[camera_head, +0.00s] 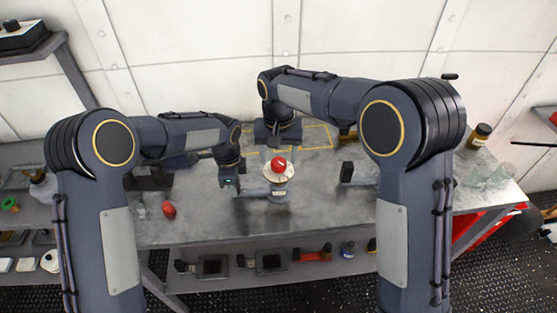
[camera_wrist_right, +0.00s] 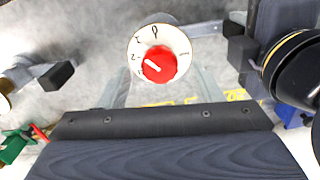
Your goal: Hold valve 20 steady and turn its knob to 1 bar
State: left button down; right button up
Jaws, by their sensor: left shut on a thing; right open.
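The valve has a red knob (camera_head: 279,164) on a round white dial (camera_head: 278,174), above a grey body (camera_head: 279,191) at the middle of the bench. In the right wrist view the red knob (camera_wrist_right: 159,64) carries a white pointer toward the left side of the dial (camera_wrist_right: 179,42); the dial marks are too small to read surely. My left gripper (camera_head: 250,191) is shut on the valve's body, from the left. My right gripper (camera_head: 279,152) is open above and behind the knob, its pale fingers either side of it in the wrist view.
A red object (camera_head: 169,209) lies on the bench at left. A black block on a grey fitting (camera_head: 347,172) stands right of the valve. Glass jars (camera_head: 489,177) and a brown jar (camera_head: 480,134) are at the far right. Yellow lines (camera_head: 317,137) mark the bench behind.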

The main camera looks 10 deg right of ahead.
aim_at(278, 161)
notch_tip(278, 161, up, 9)
dwell(0.3)
jog(key=shift+r, duration=0.1)
pick_arm(q)
jog(key=c, duration=1)
grip_release()
jog(key=shift+c, duration=0.2)
jog(key=shift+r, duration=0.1)
